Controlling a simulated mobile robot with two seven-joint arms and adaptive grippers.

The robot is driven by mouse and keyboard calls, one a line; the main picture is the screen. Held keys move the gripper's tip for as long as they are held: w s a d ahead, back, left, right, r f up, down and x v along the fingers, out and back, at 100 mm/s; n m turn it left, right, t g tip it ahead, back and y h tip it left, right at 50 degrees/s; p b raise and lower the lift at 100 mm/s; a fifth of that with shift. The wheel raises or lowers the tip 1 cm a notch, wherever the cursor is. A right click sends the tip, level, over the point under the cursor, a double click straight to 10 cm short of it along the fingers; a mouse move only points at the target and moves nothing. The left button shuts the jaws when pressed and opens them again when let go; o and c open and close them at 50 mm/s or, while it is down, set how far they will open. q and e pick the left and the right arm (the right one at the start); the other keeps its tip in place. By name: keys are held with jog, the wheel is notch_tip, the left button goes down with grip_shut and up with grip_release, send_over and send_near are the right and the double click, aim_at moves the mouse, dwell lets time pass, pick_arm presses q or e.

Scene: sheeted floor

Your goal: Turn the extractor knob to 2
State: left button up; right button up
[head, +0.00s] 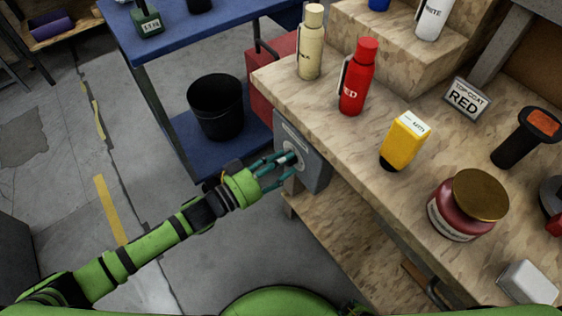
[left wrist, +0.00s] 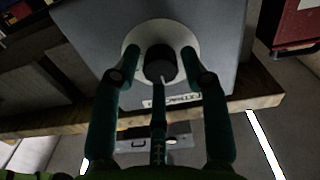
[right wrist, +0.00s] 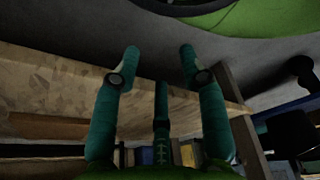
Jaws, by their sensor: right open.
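The extractor knob (left wrist: 160,66) is a dark round knob with a thin white mark, on a pale round dial (left wrist: 133,43). The dial is on the face of a grey box (head: 317,168) at the workbench's left side. My left gripper (head: 286,170) reaches the box face. In the left wrist view my left gripper (left wrist: 161,54) is open, with one finger on each side of the knob and small gaps showing. The dial's numbers cannot be read. My right gripper (right wrist: 160,60) is open and empty beside a wooden board; it is out of the head view.
The workbench (head: 330,120) holds a cream bottle (head: 310,45), a red bottle (head: 357,80), a yellow container (head: 404,142) and a red jar (head: 463,208). A blue cart (head: 225,22) with a black bin (head: 216,108) stands behind my left arm. Floor at left is open.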

pick_arm(q)
grip_shut()
jog(key=shift+m, duration=0.3)
jog(key=shift+m+p, duration=0.4)
jog(key=shift+m, duration=7.3)
pick_arm(e)
jog(key=shift+s+d+r+g, duration=0.1)
jog(key=shift+s+d+g, duration=0.1)
jog(key=shift+s, duration=0.35)
jog(key=shift+s+d+r+g, duration=0.1)
jog(key=shift+s+d, duration=0.05)
jog(key=shift+s, duration=0.4)
pick_arm(q)
jog(key=shift+w, duration=0.1)
